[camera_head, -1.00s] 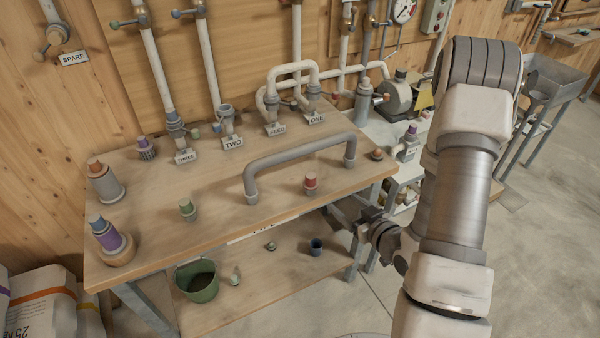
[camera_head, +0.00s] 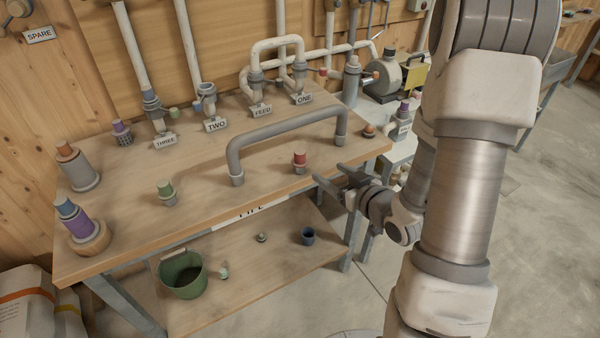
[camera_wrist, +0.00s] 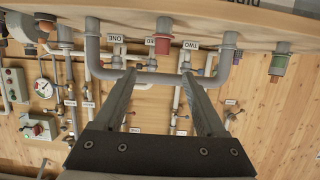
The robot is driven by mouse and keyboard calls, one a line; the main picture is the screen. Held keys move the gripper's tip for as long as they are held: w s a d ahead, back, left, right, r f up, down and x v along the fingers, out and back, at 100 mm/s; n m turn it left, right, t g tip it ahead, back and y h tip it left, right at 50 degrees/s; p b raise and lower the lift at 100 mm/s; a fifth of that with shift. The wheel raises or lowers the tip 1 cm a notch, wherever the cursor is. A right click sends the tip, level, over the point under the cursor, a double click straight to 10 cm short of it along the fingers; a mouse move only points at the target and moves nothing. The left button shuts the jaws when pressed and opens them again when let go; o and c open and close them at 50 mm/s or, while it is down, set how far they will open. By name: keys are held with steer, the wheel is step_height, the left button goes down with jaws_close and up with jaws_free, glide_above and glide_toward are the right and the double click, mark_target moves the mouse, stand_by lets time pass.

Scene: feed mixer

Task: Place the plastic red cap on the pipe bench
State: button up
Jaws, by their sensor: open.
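The red cap (camera_head: 300,158) sits on a short grey fitting near the front edge of the pipe bench (camera_head: 215,193), in front of the grey bridge pipe. In the wrist view, which is upside down, the red cap (camera_wrist: 163,45) shows beyond the fingers, near the middle. My gripper (camera_head: 330,178) is at the bench's front edge, right of and a little below the red cap in the head view. Its fingers (camera_wrist: 159,75) are apart, with nothing held between them and no contact with the cap.
The grey bridge pipe (camera_head: 285,128) arches over the bench behind the cap. A green-topped fitting (camera_head: 166,190) stands to the left, and an orange-topped one (camera_head: 368,131) to the right.

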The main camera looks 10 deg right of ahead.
mark_target(303, 155)
steer(key=x, duration=1)
steer(key=shift+r, duration=0.1)
steer(key=x, duration=0.5)
steer(key=shift+a+r, duration=0.1)
steer(key=shift+a, duration=0.1)
jaws_close()
